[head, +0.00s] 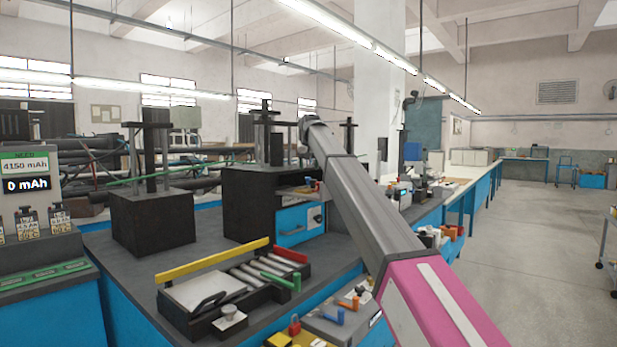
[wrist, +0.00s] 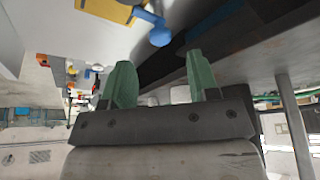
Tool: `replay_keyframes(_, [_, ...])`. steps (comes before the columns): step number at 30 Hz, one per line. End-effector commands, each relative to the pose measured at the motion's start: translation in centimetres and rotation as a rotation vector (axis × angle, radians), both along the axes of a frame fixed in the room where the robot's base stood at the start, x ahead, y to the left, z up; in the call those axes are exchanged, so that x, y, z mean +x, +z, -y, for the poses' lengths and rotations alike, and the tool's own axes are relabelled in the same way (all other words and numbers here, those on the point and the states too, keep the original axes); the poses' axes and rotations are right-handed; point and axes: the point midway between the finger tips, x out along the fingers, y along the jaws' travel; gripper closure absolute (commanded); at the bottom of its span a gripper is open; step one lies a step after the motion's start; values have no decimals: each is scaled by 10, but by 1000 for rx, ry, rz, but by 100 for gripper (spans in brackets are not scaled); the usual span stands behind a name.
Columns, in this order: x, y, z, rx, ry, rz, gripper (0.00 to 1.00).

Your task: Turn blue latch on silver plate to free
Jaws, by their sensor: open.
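A blue lever with a rounded end (wrist: 158,32) shows at the top of the wrist view. It stands by a yellow patch (wrist: 104,10) on a pale surface (wrist: 60,25). In the head view, a blue lever (head: 340,317) sits on a grey box (head: 318,326) at the bench's front, near an orange lever. I cannot tell whether both views show the same blue lever. My gripper (wrist: 161,83) has two green fingers spread apart with nothing between them. The blue lever appears beyond the fingertips, apart from them. My arm hides the gripper in the head view.
A dark machine (head: 250,205) with a blue drawer front (head: 290,226) stands behind the boxes. A tray with rollers (head: 240,290) and a yellow bar lies to the left. A dark long edge (wrist: 230,45) runs close beside the fingers.

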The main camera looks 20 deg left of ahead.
Motion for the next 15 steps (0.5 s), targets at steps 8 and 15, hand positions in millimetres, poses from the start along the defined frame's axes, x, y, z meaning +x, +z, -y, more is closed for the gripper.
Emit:
replay_keyframes(8, [16, -40, -6, 0, 0, 0, 45])
replay_keyframes(15, [18, -47, -8, 1, 0, 2, 45])
